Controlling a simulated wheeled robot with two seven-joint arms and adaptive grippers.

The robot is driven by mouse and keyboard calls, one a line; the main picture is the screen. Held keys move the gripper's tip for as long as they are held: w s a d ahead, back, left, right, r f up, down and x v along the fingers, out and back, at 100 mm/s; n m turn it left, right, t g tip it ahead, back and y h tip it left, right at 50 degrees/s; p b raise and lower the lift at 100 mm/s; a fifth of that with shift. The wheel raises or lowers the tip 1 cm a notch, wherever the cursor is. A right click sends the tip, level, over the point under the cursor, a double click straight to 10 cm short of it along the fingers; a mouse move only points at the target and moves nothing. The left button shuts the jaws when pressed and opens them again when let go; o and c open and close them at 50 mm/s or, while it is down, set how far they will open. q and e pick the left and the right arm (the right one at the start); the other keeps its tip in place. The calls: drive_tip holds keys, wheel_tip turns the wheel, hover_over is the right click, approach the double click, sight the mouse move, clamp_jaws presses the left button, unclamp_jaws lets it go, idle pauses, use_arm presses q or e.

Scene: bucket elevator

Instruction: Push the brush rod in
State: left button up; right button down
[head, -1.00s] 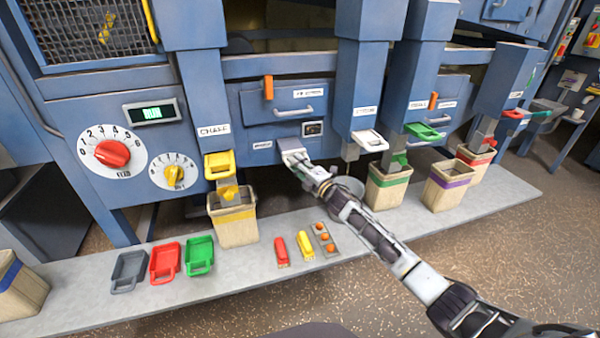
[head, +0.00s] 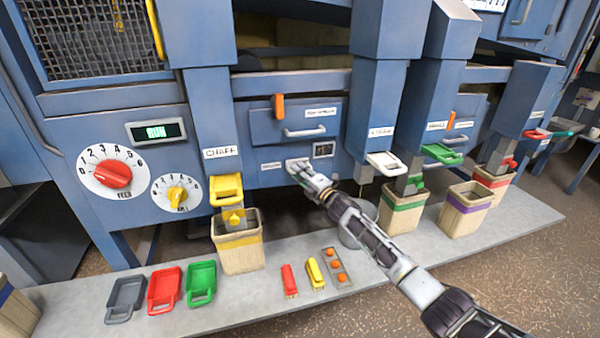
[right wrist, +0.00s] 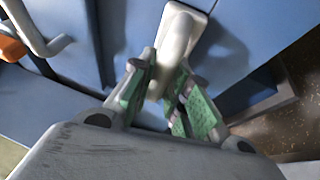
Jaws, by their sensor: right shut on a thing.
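The brush rod (right wrist: 176,42) shows in the right wrist view as a pale, cream-coloured handle at the blue machine front. My right gripper (right wrist: 162,88) is shut on it, with the green finger pads on either side of the handle. In the head view my right gripper (head: 298,169) is at the lower middle panel, between a small label and a small dark window. There the gripper hides most of the rod, and I cannot tell how far the rod sticks out. My left gripper is not in view.
Above the gripper is a drawer with a bar handle (head: 305,132) and an orange lever (head: 279,107). A yellow-banded bin (head: 240,255) stands left of it under the chaff spout. A grey bucket (head: 352,238) is partly behind my arm.

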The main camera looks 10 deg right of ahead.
drive_tip(key=shift+w+d+r, duration=0.15)
drive_tip(key=shift+r, duration=0.35)
drive_tip(key=c, duration=1.6)
unclamp_jaws()
drive_tip(key=shift+w, duration=0.1)
drive_tip(key=shift+c, duration=0.2)
drive_tip(key=shift+o, duration=1.1)
drive_tip(key=shift+w+f, duration=0.1)
drive_tip(key=shift+f, duration=0.05)
drive_tip(key=shift+a+f, duration=0.1)
drive_tip(key=shift+a, duration=0.1)
drive_tip(key=shift+f, duration=0.15)
drive_tip(key=shift+s+d, duration=0.1)
drive_tip(key=shift+s, duration=0.15)
drive_tip(key=v, duration=1.1)
drive_tip(key=shift+s, duration=0.3)
drive_tip(key=shift+d, duration=0.1)
